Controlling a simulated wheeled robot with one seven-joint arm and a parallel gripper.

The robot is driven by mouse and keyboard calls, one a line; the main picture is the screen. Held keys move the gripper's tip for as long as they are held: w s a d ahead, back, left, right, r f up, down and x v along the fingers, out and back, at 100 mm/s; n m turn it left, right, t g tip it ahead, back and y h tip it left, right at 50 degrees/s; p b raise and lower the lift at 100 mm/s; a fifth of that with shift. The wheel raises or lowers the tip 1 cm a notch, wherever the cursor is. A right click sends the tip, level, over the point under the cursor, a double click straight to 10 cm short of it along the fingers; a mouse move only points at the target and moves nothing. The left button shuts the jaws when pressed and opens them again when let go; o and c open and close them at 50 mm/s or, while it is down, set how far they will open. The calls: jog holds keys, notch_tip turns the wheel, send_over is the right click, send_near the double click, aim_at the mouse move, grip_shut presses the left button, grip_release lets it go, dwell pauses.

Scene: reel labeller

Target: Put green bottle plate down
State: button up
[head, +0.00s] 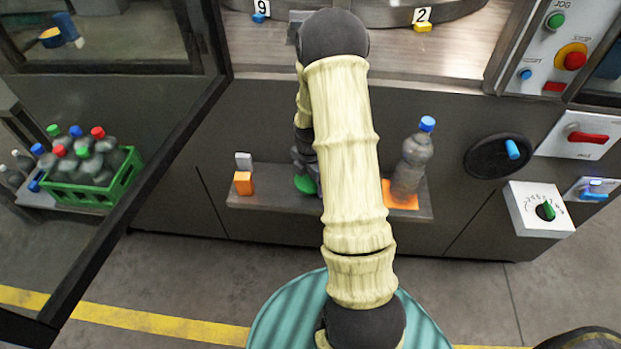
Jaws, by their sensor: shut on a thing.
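The green bottle plate (305,184) shows as a small green patch just left of my forearm, at the ledge on the machine's front. My arm hides most of it, so I cannot tell whether it touches the ledge. My gripper (304,168) is dark, mostly hidden behind the arm, and is directly above the green plate, shut on it. The grey ledge (270,204) runs behind my arm.
A clear bottle with a blue cap (412,162) stands on an orange plate (402,201) at the ledge's right. Orange and grey blocks (243,182) sit at its left. A green crate of bottles (92,192) is far left. An open framed door (150,165) stands at left.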

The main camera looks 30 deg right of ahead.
jog(key=o, duration=1)
jog(key=shift+o, duration=0.2)
notch_tip(320, 180, up, 12)
jog(key=p, duration=0.2)
jog(key=shift+r, duration=0.15)
jog(key=s+a+r+m+t, duration=0.1)
jog(key=s+a+r+m, duration=0.3)
jog(key=m, duration=0.6)
jog(key=s+a+r+m+t, duration=0.1)
jog(key=s+a+r+m, duration=0.3)
jog(key=s+a+m, duration=0.5)
jog(key=shift+a+m+t, duration=0.3)
jog(key=shift+a+m, duration=0.15)
jog(key=shift+m, duration=0.15)
